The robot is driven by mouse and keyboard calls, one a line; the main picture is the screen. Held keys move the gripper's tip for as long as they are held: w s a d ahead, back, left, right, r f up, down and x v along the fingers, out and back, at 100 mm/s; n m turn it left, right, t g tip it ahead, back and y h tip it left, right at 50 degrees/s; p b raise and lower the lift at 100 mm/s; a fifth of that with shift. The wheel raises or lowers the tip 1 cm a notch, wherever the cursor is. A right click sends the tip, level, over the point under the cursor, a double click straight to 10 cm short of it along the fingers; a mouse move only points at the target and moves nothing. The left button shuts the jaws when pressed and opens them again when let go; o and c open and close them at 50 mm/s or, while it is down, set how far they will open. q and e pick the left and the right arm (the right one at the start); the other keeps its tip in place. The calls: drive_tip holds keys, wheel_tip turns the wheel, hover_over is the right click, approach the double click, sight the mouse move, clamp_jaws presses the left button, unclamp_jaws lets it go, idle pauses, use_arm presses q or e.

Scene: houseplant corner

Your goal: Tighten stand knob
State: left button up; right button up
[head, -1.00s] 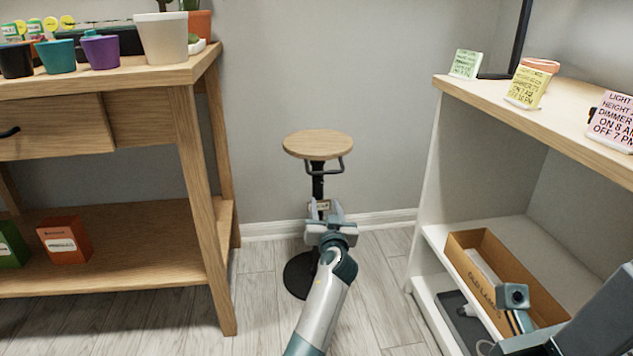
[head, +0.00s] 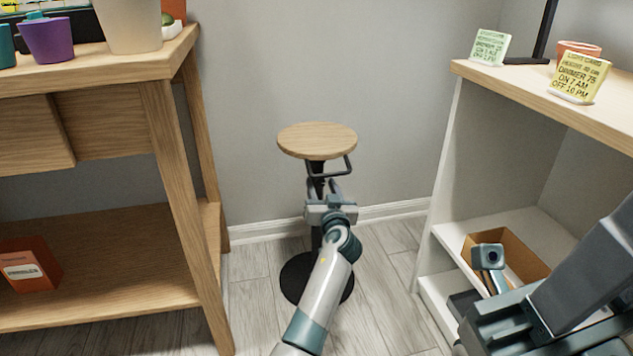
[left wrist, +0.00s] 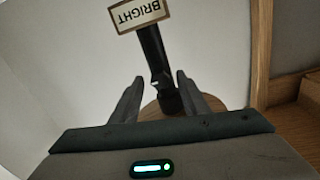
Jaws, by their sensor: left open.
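The stand has a round wooden top (head: 317,140), a black post, a bent black bracket under the top and a round black base (head: 296,278). My left gripper (head: 323,184) is open in front of the post, just below the bracket. In the left wrist view the open fingers (left wrist: 158,88) point toward the dark post (left wrist: 156,60), with part of the wooden top (left wrist: 152,113) behind them. A tag reading BRIGHT (left wrist: 140,13) shows upside down at the post. I cannot make out the knob clearly. My right arm is at the lower right; its jaws cannot be made out.
A wooden bench (head: 172,170) stands at left, with pots on top and an orange box (head: 28,270) on its lower shelf. A white shelf unit (head: 480,170) with cards on top stands at right and holds a cardboard box (head: 527,262). Floor around the stand is clear.

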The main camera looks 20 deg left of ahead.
use_arm(q)
drive_tip(key=shift+w, duration=0.15)
drive_tip(key=shift+c, duration=0.5)
drive_tip(key=c, duration=0.9)
